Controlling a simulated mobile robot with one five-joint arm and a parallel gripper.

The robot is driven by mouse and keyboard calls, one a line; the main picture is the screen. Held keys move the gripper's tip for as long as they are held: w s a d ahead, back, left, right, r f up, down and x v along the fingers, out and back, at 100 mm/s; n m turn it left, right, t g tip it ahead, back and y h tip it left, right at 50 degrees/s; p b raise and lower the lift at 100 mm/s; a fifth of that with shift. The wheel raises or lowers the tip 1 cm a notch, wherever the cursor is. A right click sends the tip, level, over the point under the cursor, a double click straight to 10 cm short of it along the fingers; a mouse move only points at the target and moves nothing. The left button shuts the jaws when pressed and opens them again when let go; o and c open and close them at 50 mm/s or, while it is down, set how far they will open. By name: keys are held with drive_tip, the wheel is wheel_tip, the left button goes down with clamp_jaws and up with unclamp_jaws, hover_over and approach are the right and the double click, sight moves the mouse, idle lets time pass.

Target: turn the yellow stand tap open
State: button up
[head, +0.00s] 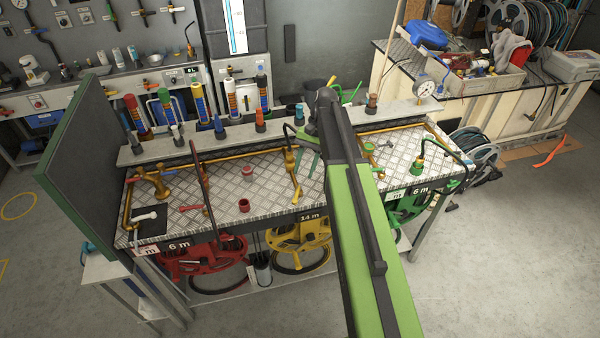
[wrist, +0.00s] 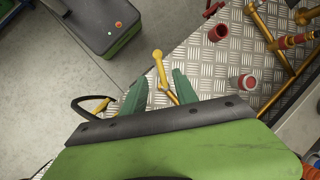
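The yellow stand tap (head: 291,160) stands on the metal-plated bench, just left of my arm in the head view. Its yellow lever with a round knob (wrist: 158,62) shows in the wrist view. My gripper (wrist: 160,88) is open, with one green finger on each side of the lever. There is a gap beside the lever, and I cannot tell whether either finger touches it. In the head view my gripper (head: 308,143) is small and partly hidden by my own arm, close to the tap. The tap's base is largely hidden in the wrist view.
Two red cup-like fittings (head: 247,170) (head: 243,204) stand on the plate left of the tap. Reels hang below.

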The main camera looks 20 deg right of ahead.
drive_tip(key=p+v, duration=0.5)
drive_tip(key=v, duration=0.3)
drive_tip(key=shift+p, duration=0.35)
drive_tip(key=shift+r, duration=0.1)
drive_tip(key=shift+c, duration=0.2)
